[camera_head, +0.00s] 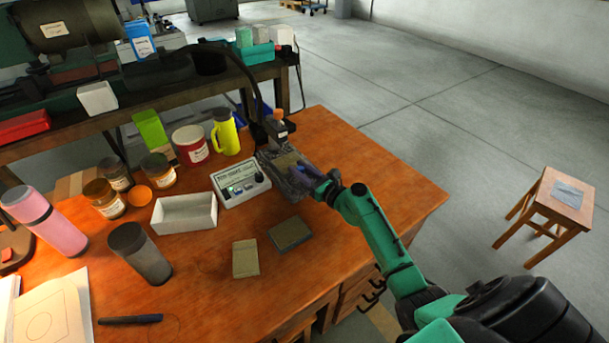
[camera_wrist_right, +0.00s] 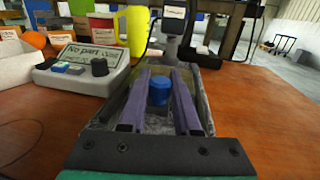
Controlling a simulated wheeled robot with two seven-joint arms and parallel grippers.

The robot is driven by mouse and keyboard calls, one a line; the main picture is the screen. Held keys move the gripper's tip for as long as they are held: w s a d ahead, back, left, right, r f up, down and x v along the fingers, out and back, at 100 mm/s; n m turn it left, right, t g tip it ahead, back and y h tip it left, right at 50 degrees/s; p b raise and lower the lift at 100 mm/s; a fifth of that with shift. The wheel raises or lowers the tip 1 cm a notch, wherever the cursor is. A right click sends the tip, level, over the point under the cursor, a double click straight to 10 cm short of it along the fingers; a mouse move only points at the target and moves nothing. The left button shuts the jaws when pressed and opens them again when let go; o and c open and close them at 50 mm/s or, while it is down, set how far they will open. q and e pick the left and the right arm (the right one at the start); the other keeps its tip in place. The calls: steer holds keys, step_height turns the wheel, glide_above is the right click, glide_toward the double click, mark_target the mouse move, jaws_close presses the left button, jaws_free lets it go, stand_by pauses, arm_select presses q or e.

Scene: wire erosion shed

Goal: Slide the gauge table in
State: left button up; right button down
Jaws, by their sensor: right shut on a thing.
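The gauge stand (camera_head: 275,128) stands near the far edge of the wooden desk. Its grey base and table (camera_head: 284,168) lie under the probe. My right gripper (camera_head: 306,172) reaches over the base from the right and partly covers it. In the right wrist view its two purple fingers lie along both sides of a blue knob (camera_wrist_right: 160,91), shut on it. The gauge base (camera_wrist_right: 208,110) shows around the fingers there. How far the table is in or out cannot be told. My left gripper is not in view.
The readout box (camera_head: 240,182), showing "No part" in the wrist view, stands just left of the gauge. A white tray (camera_head: 184,213), jars and a yellow flask (camera_head: 226,132) stand further left. Two small blocks (camera_head: 290,234) lie in front. The desk's right corner is clear.

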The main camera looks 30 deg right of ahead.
steer(key=c, duration=0.6)
jaws_free()
steer(key=shift+c, duration=0.2)
steer(key=shift+s, duration=0.1)
steer(key=v, duration=1.4)
steer(key=shift+s+d+b, duration=0.1)
steer(key=shift+s+b, duration=0.15)
steer(key=shift+b, duration=0.15)
